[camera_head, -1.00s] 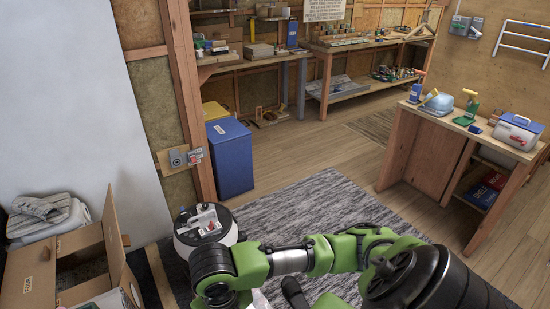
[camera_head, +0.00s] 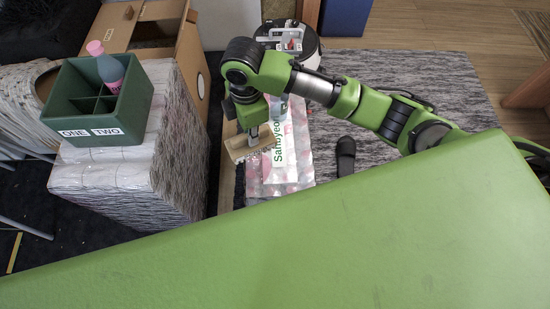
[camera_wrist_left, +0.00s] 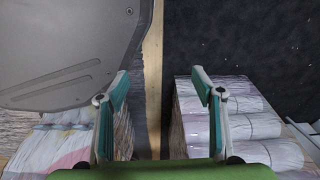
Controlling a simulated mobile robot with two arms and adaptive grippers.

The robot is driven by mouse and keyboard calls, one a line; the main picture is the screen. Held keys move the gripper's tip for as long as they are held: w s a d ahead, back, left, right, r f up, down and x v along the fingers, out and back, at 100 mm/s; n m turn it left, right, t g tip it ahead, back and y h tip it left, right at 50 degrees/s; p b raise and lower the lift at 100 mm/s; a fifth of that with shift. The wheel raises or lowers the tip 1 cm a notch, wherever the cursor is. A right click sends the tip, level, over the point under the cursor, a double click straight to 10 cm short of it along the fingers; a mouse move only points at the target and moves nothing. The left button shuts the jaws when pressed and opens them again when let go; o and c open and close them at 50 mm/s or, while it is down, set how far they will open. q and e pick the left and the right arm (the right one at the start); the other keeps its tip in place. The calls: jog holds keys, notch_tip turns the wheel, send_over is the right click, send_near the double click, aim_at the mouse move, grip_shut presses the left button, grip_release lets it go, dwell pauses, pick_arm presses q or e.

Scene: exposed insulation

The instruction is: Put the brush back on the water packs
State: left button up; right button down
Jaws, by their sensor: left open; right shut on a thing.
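My right gripper (camera_head: 254,130) reaches in from the right, points down and is shut on the brush. The brush (camera_head: 238,150) has a pale wooden body and is partly hidden by the gripper. It is at the left edge of the water packs (camera_head: 296,150), a plastic-wrapped stack with a green-lettered label. I cannot tell whether the brush touches them. My left gripper (camera_wrist_left: 160,88) is open and empty in the left wrist view, and is not seen in the head view.
A green divided box (camera_head: 122,122) holding a pink-capped bottle stands on a wrapped stack (camera_head: 110,180) at left. An open cardboard box (camera_head: 190,50) is behind. A round robot-vacuum-like device (camera_head: 312,48) sits beyond the packs. A grey rug (camera_head: 420,75) lies to the right.

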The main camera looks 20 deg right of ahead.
pick_arm(q)
jog(key=w+f+b, duration=0.2)
jog(key=w+b, duration=0.2)
jog(key=b, duration=0.2)
pick_arm(e)
jog(key=w+a+f+n, duration=0.4)
jog(key=a+f+n, duration=0.15)
jog(key=n, duration=0.25)
pick_arm(q)
jog(key=w+d+r+t+b, duration=0.1)
jog(key=w+r, duration=0.3)
jog(key=r, duration=0.5)
jog(key=shift+w+r+b, duration=0.2)
jog(key=shift+r+b, duration=0.15)
jog(key=shift+b, duration=0.55)
pick_arm(e)
jog(key=shift+n, duration=0.4)
jog(key=shift+w+d+f, duration=0.35)
jog(key=shift+d+f, duration=1.85)
jog(key=shift+d, duration=0.15)
jog(key=shift+w+d+f, duration=0.35)
jog(key=shift+d+f, duration=1.8)
jog(key=shift+d, duration=0.15)
jog(key=shift+w+d+f, duration=0.35)
jog(key=shift+d+f, duration=1.85)
jog(key=shift+d, duration=0.15)
pick_arm(q)
jog(key=shift+d, duration=0.1)
